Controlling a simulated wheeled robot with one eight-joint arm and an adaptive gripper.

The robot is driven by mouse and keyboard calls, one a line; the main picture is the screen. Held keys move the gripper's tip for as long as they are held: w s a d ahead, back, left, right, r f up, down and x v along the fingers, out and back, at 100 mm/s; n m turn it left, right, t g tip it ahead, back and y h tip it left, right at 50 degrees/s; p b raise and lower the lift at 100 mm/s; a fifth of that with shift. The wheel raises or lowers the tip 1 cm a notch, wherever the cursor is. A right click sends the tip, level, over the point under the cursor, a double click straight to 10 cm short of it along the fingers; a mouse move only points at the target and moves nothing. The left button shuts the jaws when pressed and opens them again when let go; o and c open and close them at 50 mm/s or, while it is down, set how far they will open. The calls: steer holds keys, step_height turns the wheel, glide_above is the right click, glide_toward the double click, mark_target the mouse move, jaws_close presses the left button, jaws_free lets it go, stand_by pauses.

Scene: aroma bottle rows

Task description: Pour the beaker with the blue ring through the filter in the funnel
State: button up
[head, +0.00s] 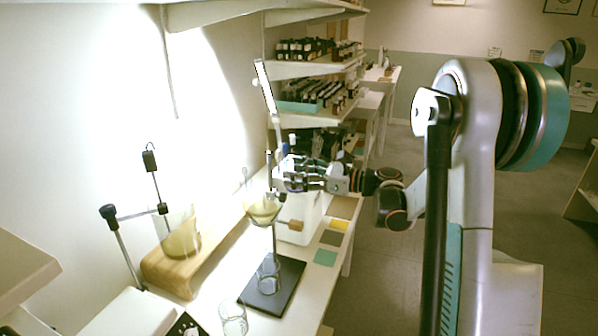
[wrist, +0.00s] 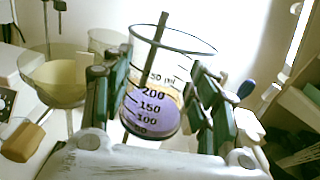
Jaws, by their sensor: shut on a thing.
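My gripper (wrist: 160,105) is shut on the beaker with the blue ring (wrist: 152,118), fingers on either side. The beaker looks nearly upright and holds purple liquid with a paler yellowish band above; a grey rod (wrist: 161,30) stands in or behind it. In the head view my gripper (head: 297,178) is just right of and above the funnel, and the beaker is hard to make out. The funnel (head: 262,210), with a pale yellow filter, is held on a stand with a dark base (head: 285,290). It also shows left in the wrist view (wrist: 55,85). A clear glass beaker (head: 268,277) stands below it.
Another empty glass (head: 233,318) stands at the bench's front. A white box (head: 300,225) stands behind the funnel. Shelves of bottles (head: 310,95) are behind.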

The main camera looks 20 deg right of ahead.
mark_target(287, 165)
steer(key=shift+s+a+r+n+g+h+p, duration=0.3)
steer(key=shift+a+r+n+h+p, duration=0.3)
steer(key=shift+n+p, duration=0.7)
steer(key=shift+s+a+f+n+h+p, duration=0.15)
steer(key=shift+a+f+n+p, duration=0.05)
steer(key=shift+a+n, duration=0.15)
steer(key=shift+s+a+f+n+h+p, duration=0.1)
steer(key=shift+a+f+n+h+p, duration=0.05)
steer(key=shift+a+n+p, duration=0.15)
steer(key=shift+a+r, duration=0.15)
steer(key=shift+r, duration=0.15)
steer(key=shift+s+a+r+n+h+p, duration=0.15)
steer(key=shift+a+r+n+p, duration=0.2)
steer(key=shift+p, duration=0.35)
steer(key=shift+s+a+r+n+h+p, duration=0.15)
steer(key=shift+r+n+p, duration=0.15)
steer(key=shift+r+p, duration=0.35)
steer(key=shift+a+f+n+h+p, duration=0.1)
steer(key=shift+f+n+h+p, duration=0.25)
steer(key=shift+n+h+p, duration=0.25)
steer(key=shift+r+n+p, duration=0.35)
steer(key=shift+n+p, duration=0.25)
steer(key=shift+p, duration=0.1)
